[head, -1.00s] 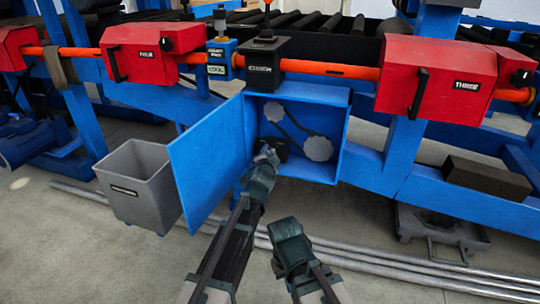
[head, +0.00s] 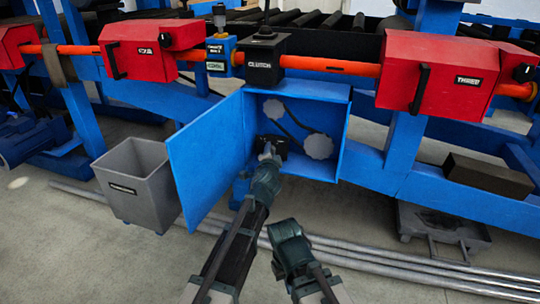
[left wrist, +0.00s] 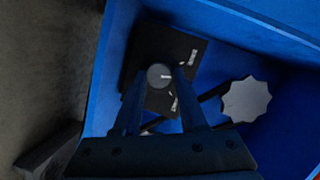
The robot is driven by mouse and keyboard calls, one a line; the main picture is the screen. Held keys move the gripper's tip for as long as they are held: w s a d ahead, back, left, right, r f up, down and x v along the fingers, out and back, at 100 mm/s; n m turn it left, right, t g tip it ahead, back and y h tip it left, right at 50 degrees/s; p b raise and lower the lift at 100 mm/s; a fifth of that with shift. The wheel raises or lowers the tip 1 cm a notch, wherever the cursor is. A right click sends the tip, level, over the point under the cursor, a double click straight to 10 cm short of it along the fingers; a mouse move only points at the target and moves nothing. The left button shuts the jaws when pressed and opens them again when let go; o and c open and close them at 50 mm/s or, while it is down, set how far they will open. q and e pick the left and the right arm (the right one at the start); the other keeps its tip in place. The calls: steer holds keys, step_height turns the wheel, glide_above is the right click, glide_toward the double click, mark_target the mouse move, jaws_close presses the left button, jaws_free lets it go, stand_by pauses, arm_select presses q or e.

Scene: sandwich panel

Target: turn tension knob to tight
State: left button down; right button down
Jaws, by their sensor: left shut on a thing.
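The tension knob (left wrist: 160,75) is a small round grey knob with a pale mark, on a black plate (left wrist: 160,50) with white lettering too small to read. The plate is inside the open blue box (head: 345,135). In the left wrist view, the fingers of my left gripper (left wrist: 158,80) stand on both sides of the knob and are shut on it. In the head view my left gripper (head: 268,154) reaches into the box and hides the knob. My right gripper (head: 286,232) hangs in front of and below the box, away from it; its fingers are not clear.
The box's blue door (head: 207,158) stands open at the left. Two grey lobed wheels joined by a dark belt sit inside, one (head: 318,146) right of my left gripper. A grey bin (head: 140,185) is left of the door. Long pipes (head: 400,270) lie on the floor.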

arm_select(q)
steer(key=shift+f+m+t+y+b, duration=0.2)
steer(key=shift+m+t+y+b, duration=0.15)
steer(key=shift+m+b, duration=0.8)
arm_select(e)
steer(key=shift+f+p, duration=0.3)
steer(key=shift+f, duration=0.75)
arm_select(q)
steer(key=shift+m, duration=0.45)
steer(key=shift+c, duration=2.3)
jaws_free()
steer(key=shift+s, duration=0.1)
